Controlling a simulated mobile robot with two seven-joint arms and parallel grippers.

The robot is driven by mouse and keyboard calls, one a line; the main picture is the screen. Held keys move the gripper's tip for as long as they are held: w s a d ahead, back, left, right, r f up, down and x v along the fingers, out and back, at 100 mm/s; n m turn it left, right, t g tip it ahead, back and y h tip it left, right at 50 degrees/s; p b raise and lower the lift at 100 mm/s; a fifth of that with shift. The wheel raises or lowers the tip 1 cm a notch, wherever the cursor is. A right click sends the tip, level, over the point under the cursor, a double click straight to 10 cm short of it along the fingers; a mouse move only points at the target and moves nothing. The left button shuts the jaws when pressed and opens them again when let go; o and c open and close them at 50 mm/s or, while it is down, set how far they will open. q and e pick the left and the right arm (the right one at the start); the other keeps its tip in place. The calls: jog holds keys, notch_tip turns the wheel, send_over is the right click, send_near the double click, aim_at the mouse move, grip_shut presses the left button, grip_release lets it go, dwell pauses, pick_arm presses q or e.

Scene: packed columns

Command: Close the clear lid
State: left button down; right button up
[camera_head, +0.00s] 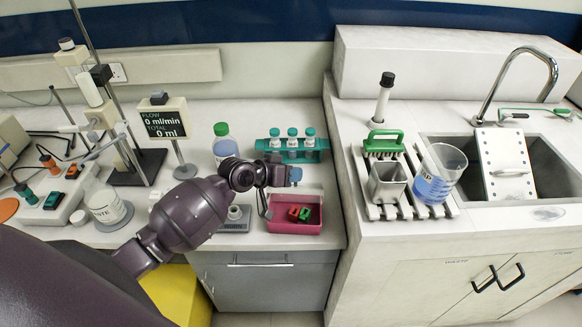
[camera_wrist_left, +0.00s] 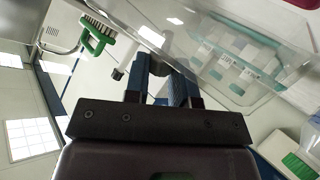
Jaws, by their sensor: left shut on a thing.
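The clear lid (camera_wrist_left: 205,30) is a see-through panel tilted across the upper right of the left wrist view; vials show through it. My left gripper (camera_head: 287,175) is at the front of the teal vial rack, above the pink box. In the left wrist view its fingers (camera_wrist_left: 165,72) reach up to the clear panel and are shut on its edge; the exact grip is hard to see. In the head view the lid is too transparent to make out. The pink box (camera_head: 292,227) holds a red and a green piece. My right gripper is not in view.
The teal rack (camera_head: 267,145) with capped vials stands just behind the gripper. A green-capped bottle (camera_head: 224,147) is behind my arm, a small balance (camera_head: 237,225) left of the box. A drying rack (camera_head: 383,212) with a beaker (camera_head: 437,172) is to the right.

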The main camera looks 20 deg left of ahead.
aim_at(291, 201)
pick_arm(q)
jog(key=s+f+m+t+b, duration=0.1)
jog(key=s+d+f+t+b, duration=0.1)
jog(key=s, duration=0.1)
jog(key=shift+s+d+m+t, duration=0.1)
jog(key=shift+m+t, duration=0.3)
jog(key=shift+s+d+f+m+t+b, duration=0.3)
jog(key=shift+s+f+m+t+b, duration=0.15)
jog(key=shift+s+f+m+t, duration=0.25)
jog(key=shift+s+d+f, duration=0.2)
jog(key=shift+s+f, duration=0.15)
jog(key=shift+s, duration=0.15)
jog(key=shift+s+f, duration=0.25)
jog(key=shift+f, duration=0.2)
jog(key=c, duration=0.9)
grip_release()
jog(key=shift+w, duration=0.1)
jog(key=shift+c, duration=0.2)
jog(key=shift+r, duration=0.2)
